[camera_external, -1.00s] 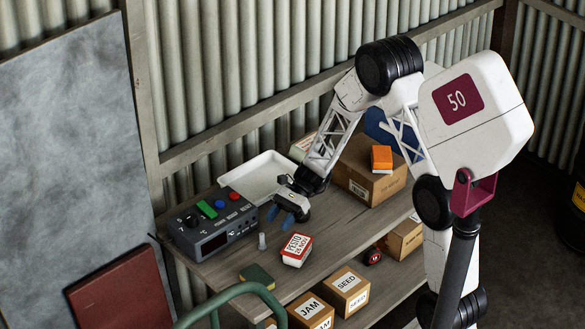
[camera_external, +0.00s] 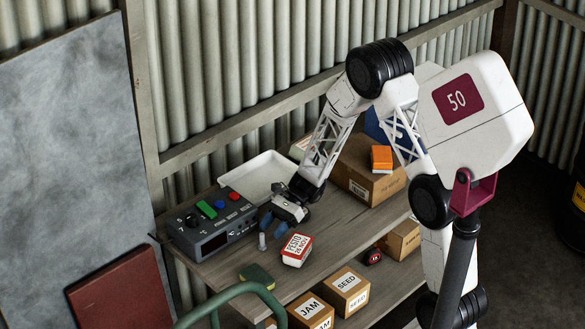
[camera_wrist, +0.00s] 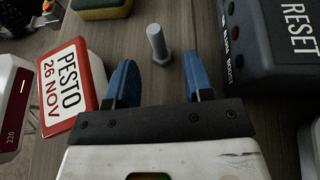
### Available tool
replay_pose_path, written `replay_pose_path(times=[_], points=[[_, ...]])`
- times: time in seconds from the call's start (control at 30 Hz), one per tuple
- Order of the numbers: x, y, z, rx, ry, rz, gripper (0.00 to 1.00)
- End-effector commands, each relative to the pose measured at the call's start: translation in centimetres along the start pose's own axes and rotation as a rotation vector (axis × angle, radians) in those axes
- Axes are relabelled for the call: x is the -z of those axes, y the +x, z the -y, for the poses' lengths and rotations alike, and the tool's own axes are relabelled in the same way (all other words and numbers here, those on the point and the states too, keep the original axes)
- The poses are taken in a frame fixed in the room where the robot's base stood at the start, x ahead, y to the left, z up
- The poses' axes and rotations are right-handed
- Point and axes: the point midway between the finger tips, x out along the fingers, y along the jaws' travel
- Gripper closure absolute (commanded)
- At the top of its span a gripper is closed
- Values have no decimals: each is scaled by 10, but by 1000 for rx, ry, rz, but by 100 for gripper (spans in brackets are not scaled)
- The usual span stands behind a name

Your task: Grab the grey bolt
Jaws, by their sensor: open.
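The grey bolt (camera_external: 262,242) stands upright on the wooden shelf, between the control box and the pesto tub. My gripper (camera_external: 274,226) is open and empty, low over the shelf and just behind the bolt in the external view. In the wrist view both fingers of my gripper (camera_wrist: 160,82) are spread apart. No contact with the bolt shows.
A dark control box (camera_external: 212,222) with coloured buttons stands left of the bolt. A red-and-white pesto tub (camera_external: 297,250) stands to its right. A sponge (camera_external: 257,276) lies near the front edge. A white tray (camera_external: 262,172) and a cardboard box (camera_external: 366,172) are farther back.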

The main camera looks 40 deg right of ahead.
Motion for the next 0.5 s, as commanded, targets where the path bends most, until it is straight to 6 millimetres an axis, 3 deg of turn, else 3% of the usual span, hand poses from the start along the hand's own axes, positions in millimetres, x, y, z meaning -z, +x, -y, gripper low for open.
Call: replay_pose_path(times=[0.5], points=[[0, 10, -1, -2, 1, 0, 52]])
